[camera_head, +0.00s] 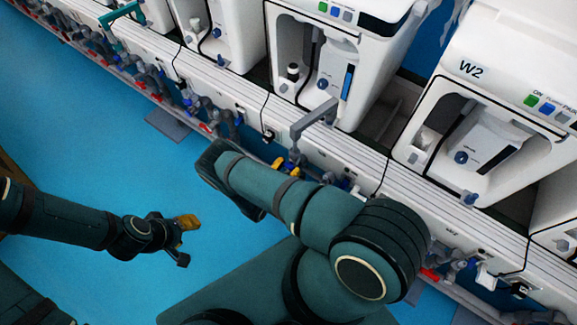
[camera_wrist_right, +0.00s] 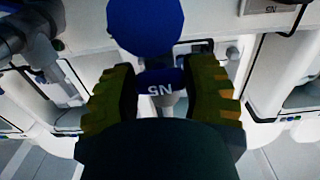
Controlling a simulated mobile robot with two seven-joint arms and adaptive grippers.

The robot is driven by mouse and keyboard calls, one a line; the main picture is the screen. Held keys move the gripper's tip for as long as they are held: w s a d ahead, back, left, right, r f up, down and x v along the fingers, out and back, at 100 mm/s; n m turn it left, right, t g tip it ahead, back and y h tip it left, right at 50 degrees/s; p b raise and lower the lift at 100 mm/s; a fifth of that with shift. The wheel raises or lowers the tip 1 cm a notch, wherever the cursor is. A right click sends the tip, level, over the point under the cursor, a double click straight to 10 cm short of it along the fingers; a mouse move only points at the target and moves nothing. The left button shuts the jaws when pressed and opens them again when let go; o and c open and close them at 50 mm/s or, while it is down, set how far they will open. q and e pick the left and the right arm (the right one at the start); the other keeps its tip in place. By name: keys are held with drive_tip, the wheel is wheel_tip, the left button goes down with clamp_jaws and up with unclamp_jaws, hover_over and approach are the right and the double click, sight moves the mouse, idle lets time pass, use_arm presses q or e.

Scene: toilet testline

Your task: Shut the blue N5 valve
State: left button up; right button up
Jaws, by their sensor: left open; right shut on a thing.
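The blue N5 valve handle (camera_wrist_right: 160,83) sits between the two fingers of my right gripper (camera_wrist_right: 160,92) in the right wrist view, its N5 label upside down. A round blue disc (camera_wrist_right: 146,24) is just above it in that view. In the head view my right gripper (camera_head: 286,168) is at the pipework along the front of the bench, mostly hidden by my arm, with a little blue showing beside its yellow fingers. It is shut on the handle. My left gripper (camera_head: 184,238) is open and empty over the blue floor, away from the bench.
A long white bench rail (camera_head: 235,85) carries several white machines, one marked W2 (camera_head: 471,68). Grey pipes with red and blue valve parts (camera_head: 205,118) run along its front. A grey angled bracket (camera_head: 315,118) stands close to my right gripper. The blue floor (camera_head: 110,165) at the left is clear.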

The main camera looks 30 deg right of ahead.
drive_tip(key=shift+m, duration=0.3)
drive_tip(key=o, duration=1.2)
drive_tip(key=shift+d, duration=0.1)
drive_tip(key=v, duration=1.2)
